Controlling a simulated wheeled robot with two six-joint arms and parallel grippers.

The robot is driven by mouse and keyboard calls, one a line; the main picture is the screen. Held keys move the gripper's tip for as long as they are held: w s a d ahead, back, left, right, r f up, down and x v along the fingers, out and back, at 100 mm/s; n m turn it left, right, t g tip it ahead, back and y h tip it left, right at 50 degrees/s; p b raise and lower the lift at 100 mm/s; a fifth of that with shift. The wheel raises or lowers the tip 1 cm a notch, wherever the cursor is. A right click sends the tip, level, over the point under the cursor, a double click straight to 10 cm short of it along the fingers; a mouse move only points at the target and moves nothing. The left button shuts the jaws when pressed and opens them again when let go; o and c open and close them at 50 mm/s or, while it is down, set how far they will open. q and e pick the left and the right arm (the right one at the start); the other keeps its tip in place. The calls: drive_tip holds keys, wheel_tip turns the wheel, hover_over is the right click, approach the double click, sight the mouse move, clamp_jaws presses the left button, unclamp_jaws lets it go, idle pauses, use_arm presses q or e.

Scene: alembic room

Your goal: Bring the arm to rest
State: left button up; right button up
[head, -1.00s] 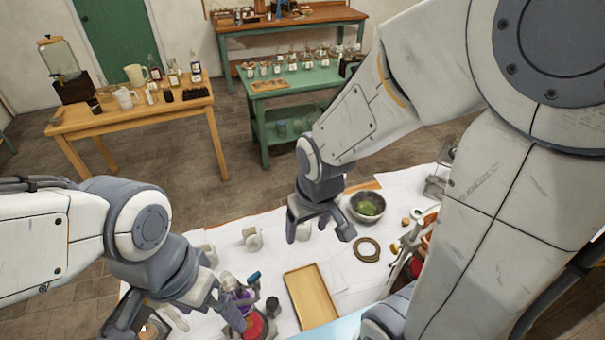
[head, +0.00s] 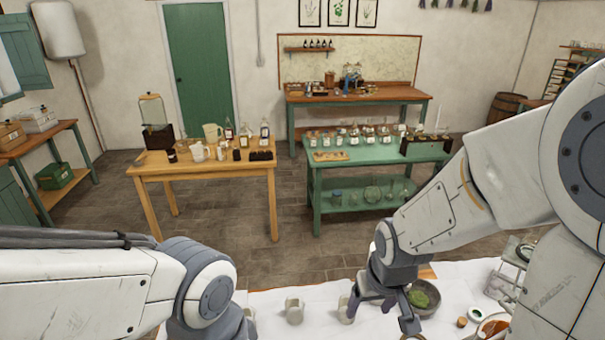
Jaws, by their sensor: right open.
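My right gripper (head: 381,314) hangs over the white-covered table (head: 265,305) at the lower right of the head view. Its two fingers point down and stand apart, with nothing seen between them.
Beyond an open floor strip (head: 290,262) stand a wooden table (head: 205,175) and a green table (head: 380,158), both holding glassware.

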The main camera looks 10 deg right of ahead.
use_arm(q)
wheel_tip(320, 180, down, 11)
drive_tip(key=b, duration=1)
drive_tip(key=shift+f, duration=0.1)
wheel_tip(320, 180, down, 6)
drive_tip(key=b, duration=0.6)
drive_tip(key=shift+f+b, duration=0.1)
drive_tip(key=shift+b, duration=0.25)
use_arm(e)
drive_tip(key=s+a+f+n+g+y, duration=0.1)
drive_tip(key=s+a+f+n+g, duration=0.1)
drive_tip(key=s+a+f+n, duration=0.5)
drive_tip(key=s+a+f, duration=0.4)
drive_tip(key=s+a, duration=0.2)
drive_tip(key=shift+s+a+f+g, duration=0.2)
drive_tip(key=shift+s+g, duration=0.1)
drive_tip(key=shift+s, duration=0.05)
drive_tip(key=shift+o, duration=0.3)
